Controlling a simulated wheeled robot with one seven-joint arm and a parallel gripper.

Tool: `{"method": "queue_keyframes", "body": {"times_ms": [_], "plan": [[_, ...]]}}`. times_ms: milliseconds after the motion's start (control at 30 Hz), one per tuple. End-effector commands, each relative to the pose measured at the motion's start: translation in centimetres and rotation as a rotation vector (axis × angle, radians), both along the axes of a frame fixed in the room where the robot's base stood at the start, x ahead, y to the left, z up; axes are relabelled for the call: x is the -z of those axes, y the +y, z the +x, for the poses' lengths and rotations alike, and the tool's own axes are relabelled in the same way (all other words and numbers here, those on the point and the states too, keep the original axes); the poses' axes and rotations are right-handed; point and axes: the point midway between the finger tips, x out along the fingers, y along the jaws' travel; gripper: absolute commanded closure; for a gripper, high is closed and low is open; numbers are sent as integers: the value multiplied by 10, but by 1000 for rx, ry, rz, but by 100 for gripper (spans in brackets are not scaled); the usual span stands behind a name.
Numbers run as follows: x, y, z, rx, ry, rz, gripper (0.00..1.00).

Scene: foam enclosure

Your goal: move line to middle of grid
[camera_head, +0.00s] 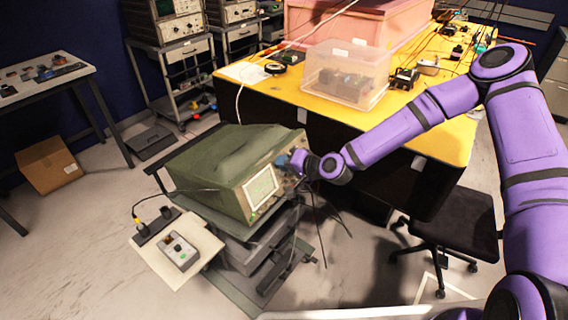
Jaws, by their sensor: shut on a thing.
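A green oscilloscope (225,165) sits tilted on a cart, its front facing right. Its pale lit screen (261,188) is small, and I cannot make out the grid or where the line lies on it. My purple arm reaches in from the right. My gripper (293,161) is at the control panel to the right of the screen, shut on what appears to be a knob. The knob and fingertips are mostly hidden by the gripper and too small to see clearly.
A yellow-topped table (440,135) stands behind, with a clear plastic box (345,75) near its front edge. A black stool (452,225) is at the right. A small control box (181,252) lies on a board at the cart's left. Floor is open at the lower left.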

Motion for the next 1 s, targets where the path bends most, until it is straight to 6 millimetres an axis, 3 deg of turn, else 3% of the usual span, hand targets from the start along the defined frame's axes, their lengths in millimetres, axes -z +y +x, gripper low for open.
{"method": "queue_keyframes", "body": {"times_ms": [567, 600, 700, 1000], "plan": [[0, 0, 0, -9, -23, -19, 100], [0, 0, 0, -9, -23, -19, 79], [0, 0, 0, -9, -23, -18, 60], [-1, -2, -1, -9, -23, -18, 60]]}}
